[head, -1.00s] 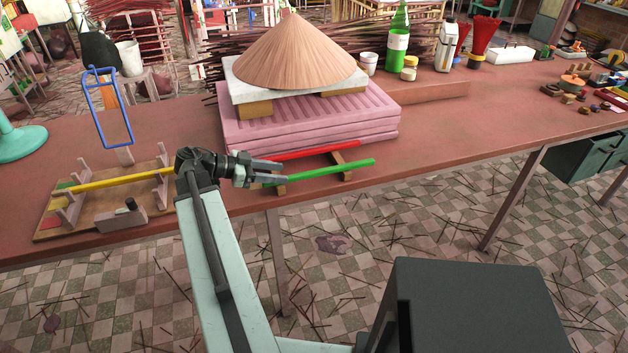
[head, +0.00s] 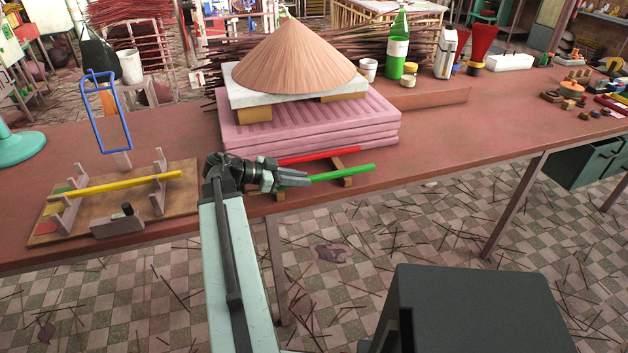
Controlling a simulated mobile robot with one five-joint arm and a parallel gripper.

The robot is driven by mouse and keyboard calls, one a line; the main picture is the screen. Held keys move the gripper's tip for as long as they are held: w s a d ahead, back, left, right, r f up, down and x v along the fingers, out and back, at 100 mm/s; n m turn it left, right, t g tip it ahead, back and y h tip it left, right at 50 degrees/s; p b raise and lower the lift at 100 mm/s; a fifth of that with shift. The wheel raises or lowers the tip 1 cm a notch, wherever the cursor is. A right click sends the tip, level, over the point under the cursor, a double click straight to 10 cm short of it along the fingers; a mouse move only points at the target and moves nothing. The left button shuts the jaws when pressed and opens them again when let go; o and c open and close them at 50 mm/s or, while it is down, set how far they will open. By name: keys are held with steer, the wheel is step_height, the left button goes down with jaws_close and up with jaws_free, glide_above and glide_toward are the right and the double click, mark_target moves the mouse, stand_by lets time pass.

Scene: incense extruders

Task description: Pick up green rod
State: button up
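The green rod (head: 345,173) lies near the table's front edge, its right part showing and its left part hidden by my gripper. My gripper (head: 308,180) is at the left part of the green rod, with its fingers pointing right along it. The fingers overlap the rod in the picture; whether they touch or grip it is not clear. A red rod (head: 320,155) lies just behind the green one. Both rods lie across a small wooden rest (head: 340,166).
A pink slab stack (head: 310,125) with a conical hat (head: 293,60) stands close behind the rods. At left, a yellow rod (head: 120,185) lies on a wooden rack (head: 70,230) beside a blue frame (head: 108,112).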

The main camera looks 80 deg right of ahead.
jaws_close()
step_height(320, 180, up, 12)
steer(key=p, duration=1.1)
steer(key=shift+f+p, duration=0.2)
steer(key=shift+p, duration=0.1)
